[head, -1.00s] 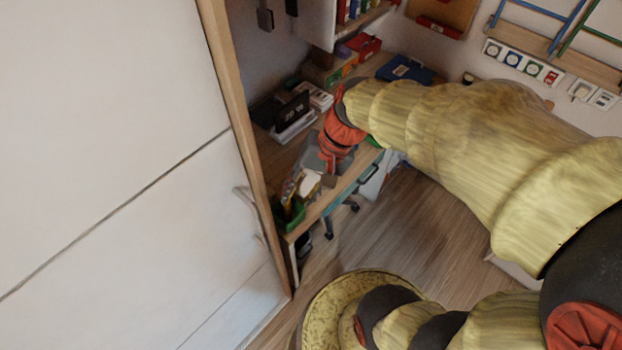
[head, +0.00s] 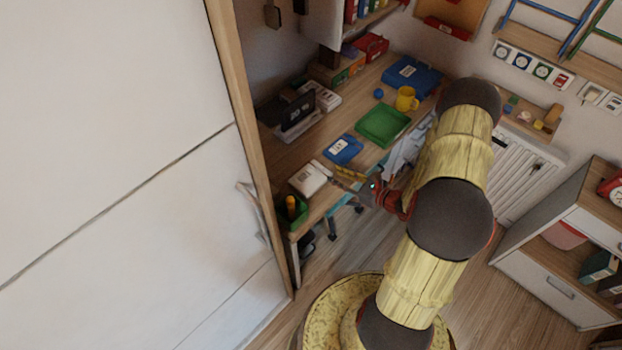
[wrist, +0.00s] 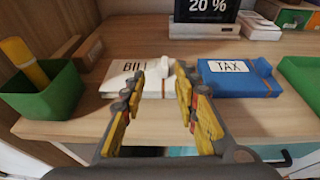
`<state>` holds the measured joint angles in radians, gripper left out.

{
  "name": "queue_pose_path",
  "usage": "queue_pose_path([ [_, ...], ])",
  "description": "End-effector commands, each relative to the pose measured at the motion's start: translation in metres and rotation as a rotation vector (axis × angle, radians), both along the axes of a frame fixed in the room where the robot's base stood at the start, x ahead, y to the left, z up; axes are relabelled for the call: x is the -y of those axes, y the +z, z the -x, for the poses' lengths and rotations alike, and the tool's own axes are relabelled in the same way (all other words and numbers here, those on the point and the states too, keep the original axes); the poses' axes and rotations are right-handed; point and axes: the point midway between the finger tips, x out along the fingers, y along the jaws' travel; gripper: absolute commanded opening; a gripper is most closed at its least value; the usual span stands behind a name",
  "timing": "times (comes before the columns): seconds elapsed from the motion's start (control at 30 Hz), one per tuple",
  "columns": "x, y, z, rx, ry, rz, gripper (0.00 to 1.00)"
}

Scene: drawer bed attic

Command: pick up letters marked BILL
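A white stack of letters (head: 308,180) lies on the desk near its front edge. In the wrist view the white stack (wrist: 112,84) reads "BILL", partly hidden behind my left finger. A blue stack marked "TAX" (wrist: 238,82) lies to its right; it also shows in the head view (head: 343,148). My gripper (head: 343,176) is at the desk's front edge, just right of the white stack.
A green holder with a yellow item (wrist: 42,92) stands left of the white stack. A green tray (head: 383,125), a yellow mug (head: 406,98) and a blue case (head: 412,73) are farther right. A dark display (head: 299,110) stands behind. The wood between the stacks is clear.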

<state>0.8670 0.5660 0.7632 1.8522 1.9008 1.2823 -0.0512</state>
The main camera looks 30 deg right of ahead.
Motion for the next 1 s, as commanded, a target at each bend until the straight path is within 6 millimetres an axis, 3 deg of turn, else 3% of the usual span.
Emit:
queue_pose_path([
  [0.17,0.005,-0.012,-0.01,-0.003,-0.042,-0.012,0.3],
  [0.7,-0.019,-0.025,-0.067,-0.003,-0.039,-0.012,0.3],
  [1.0,-0.019,-0.025,-0.071,-0.003,-0.041,-0.011,0.3],
])
